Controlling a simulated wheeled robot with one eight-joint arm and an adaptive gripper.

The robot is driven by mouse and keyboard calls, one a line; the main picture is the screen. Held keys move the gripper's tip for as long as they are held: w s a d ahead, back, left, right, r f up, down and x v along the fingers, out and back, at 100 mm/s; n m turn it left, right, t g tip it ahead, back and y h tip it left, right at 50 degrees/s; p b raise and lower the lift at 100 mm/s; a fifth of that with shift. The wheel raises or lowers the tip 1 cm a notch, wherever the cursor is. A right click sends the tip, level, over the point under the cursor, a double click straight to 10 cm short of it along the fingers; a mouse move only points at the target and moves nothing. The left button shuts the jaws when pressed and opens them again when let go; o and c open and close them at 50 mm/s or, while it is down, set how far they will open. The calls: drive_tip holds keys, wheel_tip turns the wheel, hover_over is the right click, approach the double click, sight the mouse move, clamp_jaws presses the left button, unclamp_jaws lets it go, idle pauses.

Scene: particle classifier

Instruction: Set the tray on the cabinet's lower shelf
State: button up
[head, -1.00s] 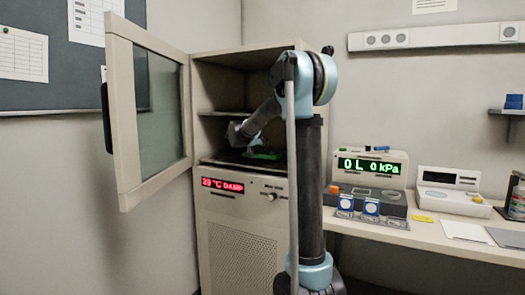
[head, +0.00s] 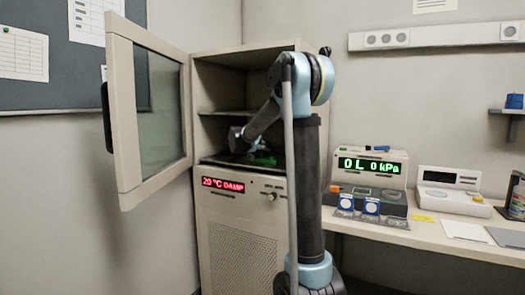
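The cabinet (head: 241,49) stands open, with an upper shelf (head: 222,113) and a lower shelf (head: 219,163) just above its display panel. My gripper (head: 240,146) is inside the cabinet, low over the lower shelf. A dark flat thing, which looks like the tray (head: 232,158), lies at the lower shelf level beneath my gripper. Its edges are hard to tell from the shelf. A green thing (head: 265,160) shows beside it, partly hidden by my arm. My fingers are too small and dark to show whether they are open or shut.
The cabinet's glass door (head: 157,110) is swung wide to the left. The display (head: 223,185) reads 29 °C DAMP. On the right a bench (head: 430,243) carries instruments, including a green-lit display (head: 368,165). The compartment above the upper shelf looks empty.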

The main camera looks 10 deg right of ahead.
drive_tip(key=v, duration=1.2)
drive_tip(key=s+d+f+n+g+y, duration=0.1)
drive_tip(key=s+d+f+g, duration=0.1)
drive_tip(key=s+d+f, duration=0.45)
drive_tip(key=s+d+f+n+g+y, duration=0.1)
drive_tip(key=s+f+g, duration=0.15)
drive_tip(key=s, duration=0.65)
drive_tip(key=s+d+f+n+g, duration=0.1)
drive_tip(key=s+d+f, duration=0.35)
drive_tip(key=s, duration=0.25)
drive_tip(key=s+a+f+n+g+y, duration=0.2)
drive_tip(key=s+f+y, duration=0.1)
drive_tip(key=s+f, duration=0.6)
drive_tip(key=s+a+f+n+g+y, duration=0.2)
drive_tip(key=s+f, duration=0.7)
drive_tip(key=s, duration=0.6)
drive_tip(key=shift+s+a+f+y, duration=0.25)
drive_tip(key=shift+f+y, duration=0.1)
drive_tip(key=shift+y, duration=0.45)
drive_tip(key=shift+w+f, duration=0.2)
drive_tip(key=shift+w, duration=0.35)
